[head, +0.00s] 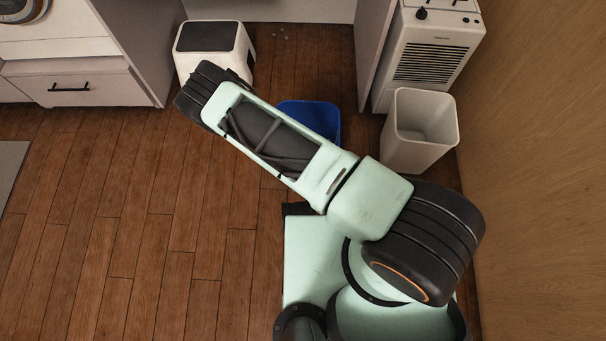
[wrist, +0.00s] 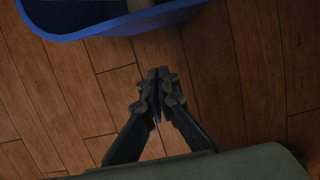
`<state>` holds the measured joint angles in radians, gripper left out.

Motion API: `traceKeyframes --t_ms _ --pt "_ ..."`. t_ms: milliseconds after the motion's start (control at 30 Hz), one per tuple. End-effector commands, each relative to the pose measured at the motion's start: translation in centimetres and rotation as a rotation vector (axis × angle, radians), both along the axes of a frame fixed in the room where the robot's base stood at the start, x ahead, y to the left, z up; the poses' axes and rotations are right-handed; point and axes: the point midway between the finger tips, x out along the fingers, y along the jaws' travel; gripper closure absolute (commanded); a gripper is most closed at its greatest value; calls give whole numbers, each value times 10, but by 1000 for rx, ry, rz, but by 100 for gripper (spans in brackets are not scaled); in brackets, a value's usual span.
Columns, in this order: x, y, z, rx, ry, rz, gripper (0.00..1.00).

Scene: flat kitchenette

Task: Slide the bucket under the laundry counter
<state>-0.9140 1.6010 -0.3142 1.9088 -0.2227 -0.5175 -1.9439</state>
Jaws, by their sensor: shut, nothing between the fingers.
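The blue bucket (head: 312,117) stands on the wood floor in the head view, partly hidden behind my arm. In the wrist view its blue rim and wall (wrist: 125,22) cross the top left, with something pale inside. My gripper (wrist: 157,74) is shut and empty, low over the floor; its tips point towards the bucket and appear apart from it. The gripper is hidden behind my arm in the head view. The laundry counter shows as upright side panels, left (head: 137,40) and right (head: 375,45), with an open bay between them; its top is mostly out of view.
A white box with a dark top (head: 213,52) stands at the bay's left side. A white bin (head: 420,130) and a white vented appliance (head: 432,52) stand right of the bay, near the wooden wall (head: 540,150). Small bits lie on the bay floor.

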Motion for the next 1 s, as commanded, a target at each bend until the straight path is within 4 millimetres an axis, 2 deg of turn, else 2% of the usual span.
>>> traceKeyframes --t_ms 33,400,500,700,1000 --pt "2 -1 -13 0 1 -2 100" --pt "22 -2 -92 1 0 -5 100" --pt "39 -2 -85 3 -4 -8 100" --pt "57 -2 -84 2 -2 -6 100" --pt "61 -3 -82 0 0 -2 100"
